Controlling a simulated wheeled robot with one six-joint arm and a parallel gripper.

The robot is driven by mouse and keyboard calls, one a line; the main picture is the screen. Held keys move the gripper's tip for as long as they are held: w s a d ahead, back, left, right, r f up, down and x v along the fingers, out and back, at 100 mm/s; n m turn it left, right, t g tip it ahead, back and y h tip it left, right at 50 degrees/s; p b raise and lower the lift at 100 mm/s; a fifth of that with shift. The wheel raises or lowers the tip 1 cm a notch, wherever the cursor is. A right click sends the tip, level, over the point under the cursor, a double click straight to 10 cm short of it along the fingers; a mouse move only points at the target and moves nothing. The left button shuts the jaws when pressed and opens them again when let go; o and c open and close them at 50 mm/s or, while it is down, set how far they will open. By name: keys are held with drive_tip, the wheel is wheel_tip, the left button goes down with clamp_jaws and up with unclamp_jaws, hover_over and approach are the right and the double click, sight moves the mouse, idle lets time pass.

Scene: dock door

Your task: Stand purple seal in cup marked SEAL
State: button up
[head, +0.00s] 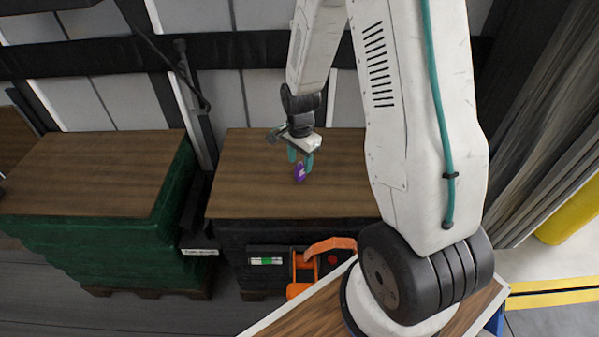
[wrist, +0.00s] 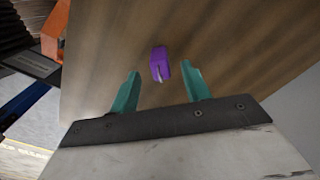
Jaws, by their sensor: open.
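The purple seal (head: 300,172) is on the brown wooden top of the black crate in the head view. In the wrist view the purple seal (wrist: 160,64) shows as a small block with a pale strip on its near face. My gripper (head: 301,160) is just above and beside it. In the wrist view my gripper (wrist: 162,86) has two teal fingers spread wide, and the seal lies a little beyond the fingertips, between their lines, not held. No cup marked SEAL can be made out in either view.
A green crate (head: 110,235) with a wooden top stands at the left. The black crate's wooden top (head: 245,190) is otherwise clear. An orange part (head: 330,245) stands in front of the black crate. A yellow post (head: 570,215) is at the right.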

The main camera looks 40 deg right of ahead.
sight(300, 166)
drive_tip(key=shift+f, duration=1.5)
clamp_jaws()
drive_tip(key=shift+r, duration=0.1)
